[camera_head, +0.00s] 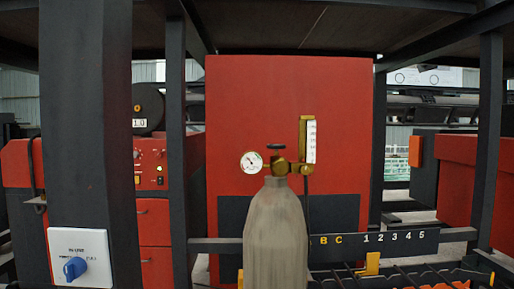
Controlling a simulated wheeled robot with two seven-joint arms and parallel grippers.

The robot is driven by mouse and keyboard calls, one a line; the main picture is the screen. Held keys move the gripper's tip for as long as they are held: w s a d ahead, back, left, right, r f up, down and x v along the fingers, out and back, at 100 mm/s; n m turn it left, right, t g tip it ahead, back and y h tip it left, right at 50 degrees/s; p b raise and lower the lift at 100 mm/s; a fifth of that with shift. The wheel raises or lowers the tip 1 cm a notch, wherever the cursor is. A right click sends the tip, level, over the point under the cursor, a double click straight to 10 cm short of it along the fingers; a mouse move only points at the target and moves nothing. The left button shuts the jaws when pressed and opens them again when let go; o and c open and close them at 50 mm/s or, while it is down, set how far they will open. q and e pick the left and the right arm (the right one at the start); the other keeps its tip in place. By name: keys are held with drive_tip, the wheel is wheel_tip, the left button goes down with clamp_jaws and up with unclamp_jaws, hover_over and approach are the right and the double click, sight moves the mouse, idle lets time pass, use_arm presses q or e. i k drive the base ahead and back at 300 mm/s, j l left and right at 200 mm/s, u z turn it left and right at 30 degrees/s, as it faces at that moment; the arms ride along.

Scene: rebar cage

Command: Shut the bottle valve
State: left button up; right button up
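A grey gas bottle (276,235) stands upright in the middle of the head view; its lower part is cut off by the bottom edge. A dark valve handwheel (276,147) sits on top of its brass valve body (278,166). A round white pressure gauge (252,162) is on the left of the valve, and a brass-framed flow meter tube (309,140) rises on the right. I cannot tell how far the valve is turned. Neither of my grippers is in view.
A large red panel (235,120) stands behind the bottle. Dark steel posts (88,120) frame both sides. A white switch plate with a blue knob (75,268) is on the left post. A dark rail with numbers (400,240) and rebar bars lie at lower right.

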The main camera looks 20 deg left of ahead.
sight(275, 147)
drive_tip(key=i+l+u, duration=0.15)
drive_tip(key=i+u, duration=0.2)
drive_tip(key=i+l+u, duration=0.2)
drive_tip(key=u, duration=0.15)
drive_tip(key=i+l+u, duration=0.35)
drive_tip(key=k+j, duration=0.05)
drive_tip(key=j, duration=0.05)
